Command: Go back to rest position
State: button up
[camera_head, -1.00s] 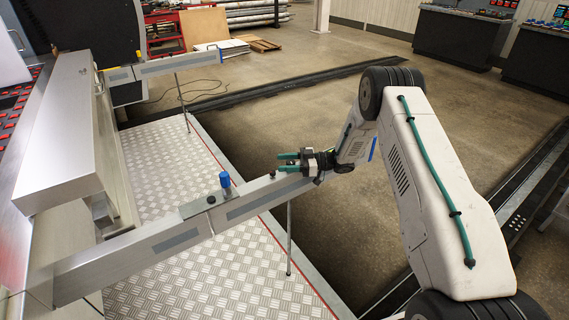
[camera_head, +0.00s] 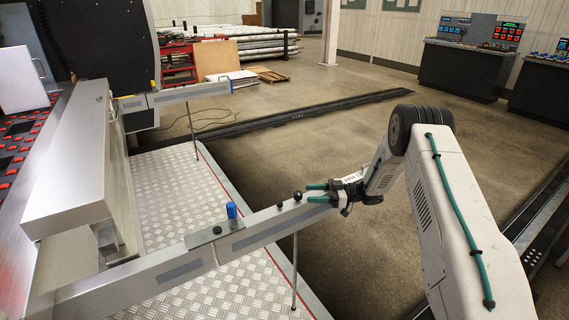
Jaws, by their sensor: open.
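My gripper (camera_head: 318,192) is at the end of my white arm, near the right end of the near metal rail (camera_head: 190,265). Its green fingers point left and are apart, with nothing seen between them. A small dark ball knob (camera_head: 298,196) shows just left of the fingertips, at the rail's end. I cannot tell whether the fingers touch the rail or only overlap it in the picture. A blue knob (camera_head: 232,210) stands upright on a plate on the rail, left of the gripper.
A patterned metal platform (camera_head: 165,200) lies below the rail. A second rail (camera_head: 190,92) with a thin leg is farther back. Consoles (camera_head: 465,62) stand at the back right. The middle floor (camera_head: 330,140) is open. Panels and pipes lie at the back.

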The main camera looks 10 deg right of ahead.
jog(key=w+r+m+t+h, duration=0.2)
jog(key=w+r+t+h, duration=0.25)
jog(key=r, duration=0.55)
jog(key=w+r+m+t+h, duration=0.2)
jog(key=w+r+t+h, duration=0.25)
jog(key=r, duration=0.65)
jog(key=s+d+r+m+t+h, duration=0.1)
jog(key=s+d+r+m+h, duration=0.2)
jog(key=r, duration=0.5)
jog(key=s+d+r+m+h, duration=0.1)
jog(key=s+r+m+h, duration=0.2)
jog(key=s+r+h, duration=0.35)
jog(key=s+a+r+m+g+h, duration=0.1)
jog(key=s+r+m+g, duration=0.1)
jog(key=s, duration=0.8)
jog(key=s+r+m+g, duration=0.2)
jog(key=s+r, duration=0.1)
jog(key=s, duration=0.7)
jog(key=s+a+f+g, duration=0.2)
jog(key=s+f+g, duration=0.1)
jog(key=s, duration=0.6)
jog(key=s+a+f+m+g+y, duration=0.1)
jog(key=s+a+f+g, duration=0.1)
jog(key=s, duration=0.7)
jog(key=s+a+f+g+y, duration=0.1)
jog(key=s+a+f+g, duration=0.1)
jog(key=s+f, duration=0.3)
jog(key=s+g, duration=0.1)
jog(key=s, duration=0.3)
jog(key=shift+m+g, duration=0.3)
